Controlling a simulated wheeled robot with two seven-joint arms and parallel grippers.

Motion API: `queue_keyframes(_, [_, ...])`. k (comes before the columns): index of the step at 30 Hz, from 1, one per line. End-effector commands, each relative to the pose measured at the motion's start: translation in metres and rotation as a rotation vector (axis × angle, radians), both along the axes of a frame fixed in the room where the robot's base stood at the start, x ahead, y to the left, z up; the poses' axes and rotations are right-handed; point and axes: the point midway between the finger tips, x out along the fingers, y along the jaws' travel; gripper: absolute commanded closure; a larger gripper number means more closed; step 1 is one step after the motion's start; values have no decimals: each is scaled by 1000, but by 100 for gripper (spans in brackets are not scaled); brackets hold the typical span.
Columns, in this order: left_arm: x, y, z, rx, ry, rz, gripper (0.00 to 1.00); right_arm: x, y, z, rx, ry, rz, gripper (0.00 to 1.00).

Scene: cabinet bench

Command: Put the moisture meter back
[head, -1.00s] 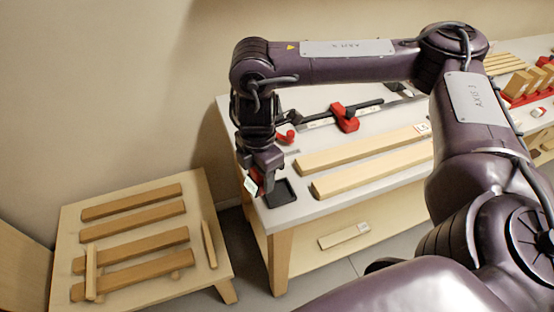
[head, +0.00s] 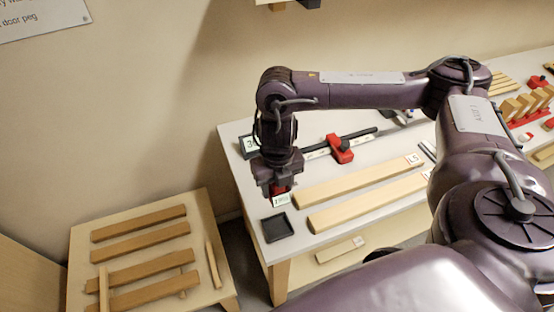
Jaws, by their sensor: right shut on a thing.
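The moisture meter (head: 280,199), a small red thing with a pale display face, hangs under my right gripper (head: 278,188). The gripper is shut on it, and its fingers hide the upper part. In the picture it is just above a square black tray (head: 277,228) at the bench's near left corner. The tray looks empty. I cannot tell whether the meter touches the bench top. My left gripper is not in view.
Two long wooden bars (head: 358,180) lie right of the tray on the white bench (head: 238,167). A red clamp (head: 340,149) on a dark bar and a number sign (head: 250,144) are behind. A low table (head: 203,230) with wooden slats stands left.

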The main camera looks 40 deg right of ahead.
Motion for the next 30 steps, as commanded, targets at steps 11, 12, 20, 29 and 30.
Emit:
queue_keyframes(11, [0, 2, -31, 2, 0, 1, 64, -2, 1, -87, 3, 7, -4, 82])
queue_keyframes(12, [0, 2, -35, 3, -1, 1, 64, -2, 1, -96, 3, 7, -3, 82])
queue_keyframes(20, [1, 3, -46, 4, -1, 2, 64, 0, 0, -128, 1, 1, -2, 82])
queue_keyframes(29, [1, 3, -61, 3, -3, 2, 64, 0, 1, -162, 2, 1, -2, 82])
queue_keyframes(30, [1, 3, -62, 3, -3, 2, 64, 0, 1, -165, 2, 1, -3, 82])
